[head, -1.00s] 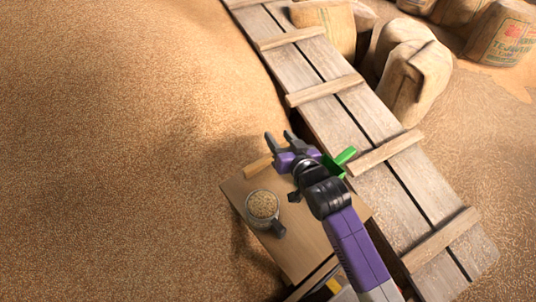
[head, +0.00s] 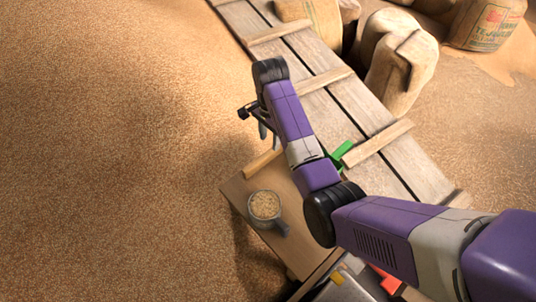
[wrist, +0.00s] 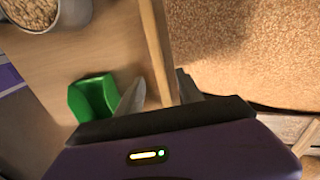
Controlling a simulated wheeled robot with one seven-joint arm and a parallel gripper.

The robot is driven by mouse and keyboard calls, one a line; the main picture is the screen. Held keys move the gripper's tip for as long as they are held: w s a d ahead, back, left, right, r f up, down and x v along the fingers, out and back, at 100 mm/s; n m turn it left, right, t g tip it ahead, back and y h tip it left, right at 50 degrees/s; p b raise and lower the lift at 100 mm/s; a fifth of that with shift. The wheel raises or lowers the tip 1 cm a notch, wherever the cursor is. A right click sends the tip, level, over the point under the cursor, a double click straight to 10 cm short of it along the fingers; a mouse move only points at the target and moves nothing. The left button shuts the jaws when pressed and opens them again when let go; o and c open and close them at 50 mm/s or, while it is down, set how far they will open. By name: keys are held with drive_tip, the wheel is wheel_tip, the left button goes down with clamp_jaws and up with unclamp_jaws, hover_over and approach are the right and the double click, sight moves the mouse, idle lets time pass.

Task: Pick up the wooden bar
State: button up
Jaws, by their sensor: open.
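The wooden bar (head: 262,163) is a plain light stick at the far edge of the small wooden table, partly hidden by my arm in the head view. In the wrist view the bar (wrist: 157,48) runs lengthwise along the table edge, and its near end passes between my fingers. My gripper (wrist: 160,88) is open, with one finger on each side of the bar's line. In the head view my gripper (head: 262,128) points down over the bar's side of the table. I cannot tell how far above the bar the fingertips are.
A metal cup of grain (head: 265,206) stands on the table (head: 240,190). A green scoop (wrist: 95,98) lies just left of my left finger. A plank ramp (head: 345,105) runs behind the table, with sacks (head: 400,65) beyond. Loose grain (head: 120,130) lies left.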

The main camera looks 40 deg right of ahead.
sight(270, 152)
drive_tip(key=shift+s+a+f+p, duration=0.1)
drive_tip(key=shift+f+p, duration=0.5)
drive_tip(key=shift+f, duration=3.3)
drive_tip(key=shift+c, duration=0.4)
clamp_jaws()
